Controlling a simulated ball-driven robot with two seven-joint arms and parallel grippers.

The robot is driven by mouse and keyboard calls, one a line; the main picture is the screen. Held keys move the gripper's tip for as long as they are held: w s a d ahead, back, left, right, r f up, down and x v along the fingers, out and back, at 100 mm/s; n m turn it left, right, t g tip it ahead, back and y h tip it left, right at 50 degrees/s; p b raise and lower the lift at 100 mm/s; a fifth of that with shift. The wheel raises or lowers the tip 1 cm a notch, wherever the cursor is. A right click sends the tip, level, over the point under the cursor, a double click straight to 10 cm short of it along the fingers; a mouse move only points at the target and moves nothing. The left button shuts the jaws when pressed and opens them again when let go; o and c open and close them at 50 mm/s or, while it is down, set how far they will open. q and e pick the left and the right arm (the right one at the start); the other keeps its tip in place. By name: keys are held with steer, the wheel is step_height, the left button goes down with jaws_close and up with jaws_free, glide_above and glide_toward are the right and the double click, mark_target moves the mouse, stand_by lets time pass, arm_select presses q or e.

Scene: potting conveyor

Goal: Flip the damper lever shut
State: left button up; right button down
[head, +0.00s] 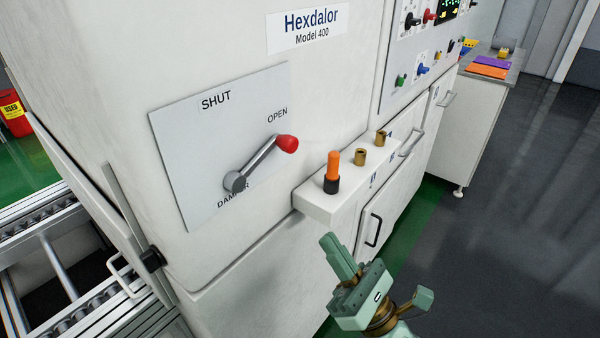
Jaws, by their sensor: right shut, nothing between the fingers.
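The damper lever (260,163) is a grey metal arm with a red knob (287,144). It is mounted on a pale plate (185,140) on the front of the white machine. The lever runs from its round pivot at lower left up to the right, with its knob just below the word OPEN. The word SHUT stands at the upper left of the plate. My right gripper (342,260), pale green, is shut and empty. It is below and to the right of the lever, apart from it. My left gripper is out of view.
A white ledge (318,206) juts out right of the plate, bearing an orange-handled plug (332,172) and two brass fittings (361,157). A roller conveyor (75,265) lies at lower left. A control panel (425,45) is at upper right. Open dark floor lies at right.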

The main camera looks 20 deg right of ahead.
steer(key=shift+w, duration=0.1)
stand_by(0.3)
steer(key=s+d+r+p+x, duration=0.1)
steer(key=r+p+x, duration=0.1)
steer(key=x, duration=1)
steer(key=shift+r+p, duration=0.2)
steer(key=shift+p, duration=0.2)
steer(key=shift+w+n, duration=0.1)
steer(key=shift+n, duration=0.4)
